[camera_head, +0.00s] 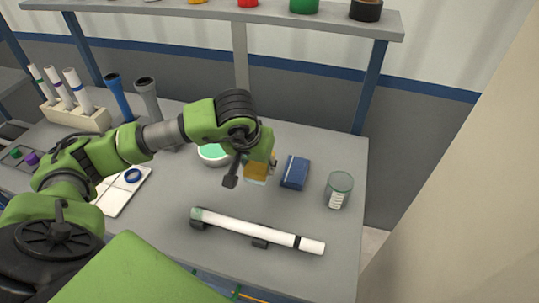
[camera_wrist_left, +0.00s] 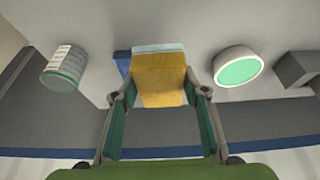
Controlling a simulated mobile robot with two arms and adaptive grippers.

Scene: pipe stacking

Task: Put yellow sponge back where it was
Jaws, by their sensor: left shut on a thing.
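The yellow sponge (camera_head: 257,171) is a small block with a pale layer on one face. It sits between the fingers of my left gripper (camera_head: 250,170), above the middle of the grey table, partly hidden by the gripper in the head view. In the left wrist view the sponge (camera_wrist_left: 160,78) fills the space between the two fingertips of the left gripper (camera_wrist_left: 160,98), which is shut on it. I cannot tell whether its underside touches the table. A blue block (camera_head: 295,172), perhaps another sponge, lies just to its right. My right gripper is not in view.
A bowl with green content (camera_head: 214,154) stands close to the left of the sponge. A lidded glass jar (camera_head: 338,190) is at the right. A white tube (camera_head: 258,230) lies on dark supports in front. A shelf (camera_head: 220,15) runs above the back.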

